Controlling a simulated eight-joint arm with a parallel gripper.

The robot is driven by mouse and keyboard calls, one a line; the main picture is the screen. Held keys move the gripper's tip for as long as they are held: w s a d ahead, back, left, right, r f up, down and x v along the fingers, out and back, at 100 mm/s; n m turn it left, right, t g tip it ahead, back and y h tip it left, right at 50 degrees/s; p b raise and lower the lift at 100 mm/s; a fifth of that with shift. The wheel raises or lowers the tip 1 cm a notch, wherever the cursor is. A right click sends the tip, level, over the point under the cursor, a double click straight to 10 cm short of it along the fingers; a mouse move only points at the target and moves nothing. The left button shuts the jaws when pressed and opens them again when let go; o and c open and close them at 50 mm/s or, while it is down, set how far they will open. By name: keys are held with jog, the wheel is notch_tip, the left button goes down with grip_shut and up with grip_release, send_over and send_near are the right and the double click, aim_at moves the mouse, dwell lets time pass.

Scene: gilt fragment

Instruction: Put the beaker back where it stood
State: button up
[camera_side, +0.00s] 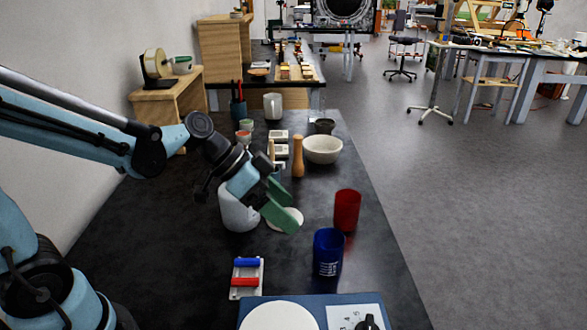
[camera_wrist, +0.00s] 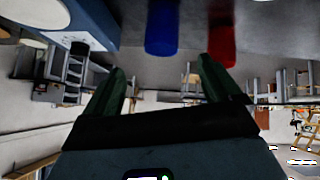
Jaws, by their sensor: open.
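A blue beaker (camera_side: 328,254) with white print stands upright on the dark bench. It also shows in the wrist view (camera_wrist: 161,28), beyond my fingertips. A red beaker (camera_side: 347,209) stands upright just behind it; in the wrist view the red one (camera_wrist: 222,35) is right of the blue one, partly behind my right finger. My gripper (camera_side: 291,216) is open and empty, with green fingers pointing down and right. It is left of both beakers and touches neither. My fingers also show in the wrist view (camera_wrist: 163,65), with a gap between them.
A white jar (camera_side: 238,212) and a pale disc (camera_side: 287,222) are close by my gripper. A blue device with a white round plate (camera_side: 280,317) is at the front. A rack with blue and red pieces (camera_side: 247,278) lies left. A wooden pepper-mill shape (camera_side: 298,157) and white bowl (camera_side: 323,149) stand behind.

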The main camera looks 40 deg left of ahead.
jog(key=s+a+r+n+t+y, duration=0.1)
jog(key=s+a+n+y, duration=0.5)
jog(key=a+n+y, duration=0.1)
jog(key=shift+s+a+r+t, duration=0.25)
jog(key=shift+s+t, duration=0.05)
jog(key=shift+t, duration=0.1)
